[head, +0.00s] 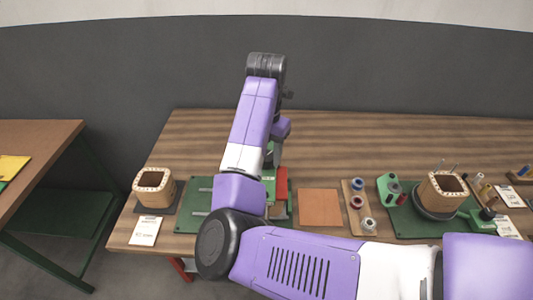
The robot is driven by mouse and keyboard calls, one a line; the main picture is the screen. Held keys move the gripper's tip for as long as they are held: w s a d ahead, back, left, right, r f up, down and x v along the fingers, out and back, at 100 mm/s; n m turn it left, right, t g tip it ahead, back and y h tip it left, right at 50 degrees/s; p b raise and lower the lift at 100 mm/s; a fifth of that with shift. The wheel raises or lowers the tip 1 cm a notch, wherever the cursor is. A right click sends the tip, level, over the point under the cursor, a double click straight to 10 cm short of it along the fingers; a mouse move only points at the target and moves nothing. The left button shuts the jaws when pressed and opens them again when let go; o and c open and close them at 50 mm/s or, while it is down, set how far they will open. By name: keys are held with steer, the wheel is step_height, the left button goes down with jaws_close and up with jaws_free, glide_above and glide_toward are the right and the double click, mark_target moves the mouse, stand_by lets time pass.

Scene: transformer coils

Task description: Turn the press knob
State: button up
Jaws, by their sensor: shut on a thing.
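The press (282,184) stands on the left half of the wooden table, partly hidden behind my forearm. A red upright part and some green of it show just right of my arm. The press knob cannot be made out. My arm reaches in from the lower right, bends at a dark elbow joint, and rises over the table. Its wrist folds down behind the forearm, close above the press. My gripper's fingers are hidden there, so their contact with the knob does not show.
A green plate with grey bars (199,190) lies left of my arm. A coil block (153,187) and a white card (145,231) sit further left. An orange-brown mat (320,207), a spool board (357,205) and another coil block (441,193) on a green base stand to the right.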

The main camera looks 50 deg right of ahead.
steer(key=shift+w+r+n, duration=0.1)
steer(key=shift+r+n, duration=0.05)
steer(key=shift+n, duration=0.45)
steer(key=o, duration=1.4)
steer(key=shift+c, duration=0.2)
